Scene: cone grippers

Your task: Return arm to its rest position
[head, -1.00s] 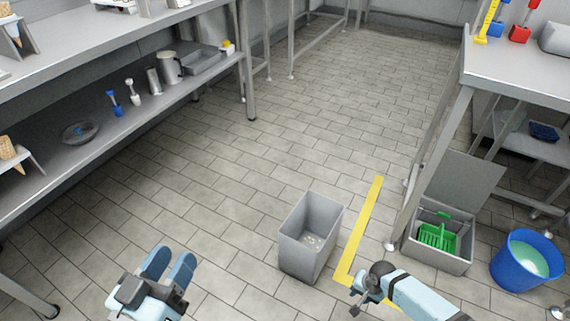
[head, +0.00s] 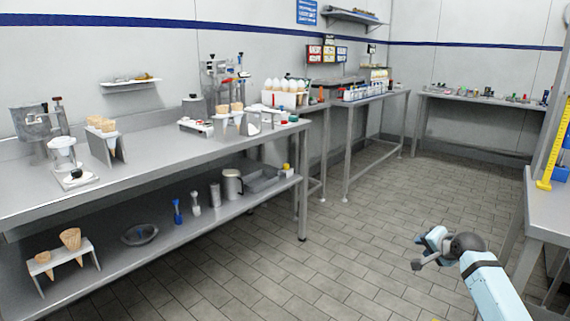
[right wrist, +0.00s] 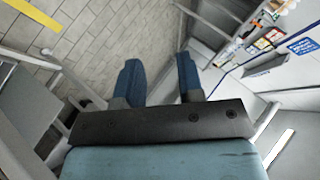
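My right arm (head: 490,285) reaches in from the lower right of the head view, over the tiled floor. Its right gripper (head: 425,250) is at the far end, small and partly turned away. In the right wrist view, the two blue fingers of the right gripper (right wrist: 160,75) stand apart with nothing between them. The gripper touches nothing that I can see. My left gripper is out of view.
A long steel workbench (head: 150,165) with a lower shelf (head: 110,270) runs along the left, carrying cone holders and tools. A steel table (head: 550,215) stands close to the right of my right arm. The tiled floor (head: 350,215) between them is clear.

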